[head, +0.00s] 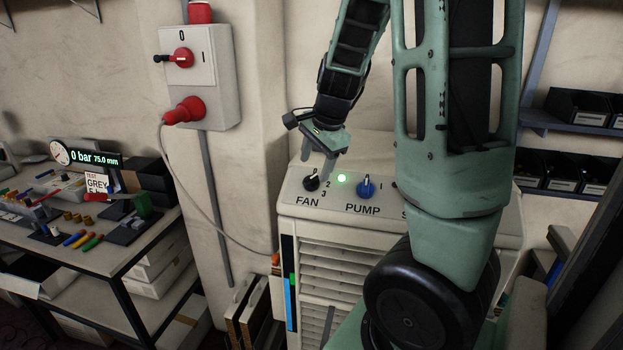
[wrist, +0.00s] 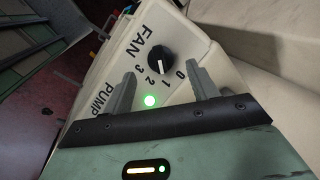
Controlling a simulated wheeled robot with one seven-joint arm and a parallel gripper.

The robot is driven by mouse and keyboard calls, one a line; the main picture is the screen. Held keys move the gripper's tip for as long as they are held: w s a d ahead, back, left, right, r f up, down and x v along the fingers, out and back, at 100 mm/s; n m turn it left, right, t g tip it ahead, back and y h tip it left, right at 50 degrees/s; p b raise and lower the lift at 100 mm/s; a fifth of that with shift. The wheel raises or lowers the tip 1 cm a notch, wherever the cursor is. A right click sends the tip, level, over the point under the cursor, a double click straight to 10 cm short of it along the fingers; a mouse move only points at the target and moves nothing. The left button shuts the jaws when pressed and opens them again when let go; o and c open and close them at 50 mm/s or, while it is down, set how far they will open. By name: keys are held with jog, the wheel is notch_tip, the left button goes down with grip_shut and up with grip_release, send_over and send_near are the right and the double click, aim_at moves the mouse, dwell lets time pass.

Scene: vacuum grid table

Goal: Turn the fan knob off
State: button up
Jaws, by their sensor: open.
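The fan knob (head: 312,183) is a black round knob with a white mark, at the left of the pale machine's top panel above the word FAN. In the wrist view the fan knob (wrist: 162,60) sits beyond my fingertips, with 0, 1, 2 and 3 around it. Its white mark seems to point near 1, but it is small. My gripper (head: 317,165) is open just above and behind the knob. In the wrist view my gripper (wrist: 160,77) has one finger on each side of the dial's numbers, with nothing between them. Contact with the panel cannot be told.
A blue pump knob (head: 366,188) stands right of the fan knob, with a lit green lamp (head: 341,178) between them. My arm hides the panel's right part. A wall switch box (head: 200,80) hangs at upper left. A cluttered bench (head: 120,262) stands at left.

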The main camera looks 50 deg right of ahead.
aim_at(311, 178)
jog(key=shift+b+x, duration=0.4)
jog(key=shift+x, duration=2)
jog(key=c, duration=1)
